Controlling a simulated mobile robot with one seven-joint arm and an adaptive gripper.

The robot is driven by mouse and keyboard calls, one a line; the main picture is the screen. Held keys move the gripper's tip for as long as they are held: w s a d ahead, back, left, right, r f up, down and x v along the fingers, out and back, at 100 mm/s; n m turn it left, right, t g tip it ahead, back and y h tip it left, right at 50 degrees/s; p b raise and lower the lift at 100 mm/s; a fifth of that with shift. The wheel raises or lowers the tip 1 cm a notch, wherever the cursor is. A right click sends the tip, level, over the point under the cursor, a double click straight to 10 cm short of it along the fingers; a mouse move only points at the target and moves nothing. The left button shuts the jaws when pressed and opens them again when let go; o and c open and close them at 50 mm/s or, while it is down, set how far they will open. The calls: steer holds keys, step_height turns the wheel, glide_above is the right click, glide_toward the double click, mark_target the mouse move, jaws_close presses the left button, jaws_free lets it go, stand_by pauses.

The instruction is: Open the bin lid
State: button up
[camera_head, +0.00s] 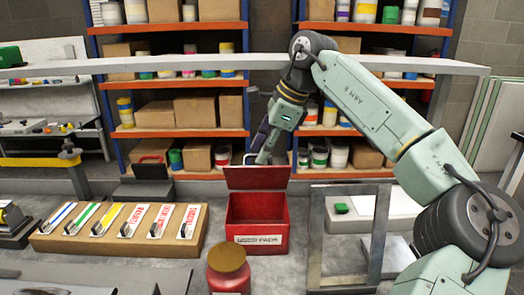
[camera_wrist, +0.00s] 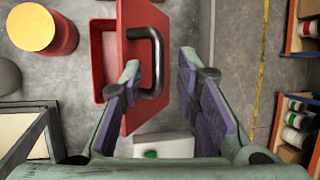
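The red bin (camera_head: 257,210) stands on the bench in the head view, with a white label on its front and its inside showing. Its red lid (camera_head: 257,178) stands raised at the back edge. In the wrist view the lid (camera_wrist: 133,22) is seen nearly edge-on, with a black bar handle (camera_wrist: 157,62) on its outer face. My gripper (camera_wrist: 160,65) is open, its purple-padded fingers wide apart. The left finger overlaps the handle's loop; I cannot tell whether it touches. The right finger is clear of it. In the head view my gripper (camera_head: 264,157) is just behind the lid's top.
A red can with a brown top (camera_head: 229,268) stands in front of the bin. A cardboard rack of labelled strips (camera_head: 70,243) lies left. A grey metal frame (camera_head: 316,240) stands right. Shelves (camera_head: 180,133) with boxes and cans are behind, and a pale beam (camera_head: 200,63) crosses above.

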steer(key=v, duration=1.1)
steer(key=shift+c, duration=0.5)
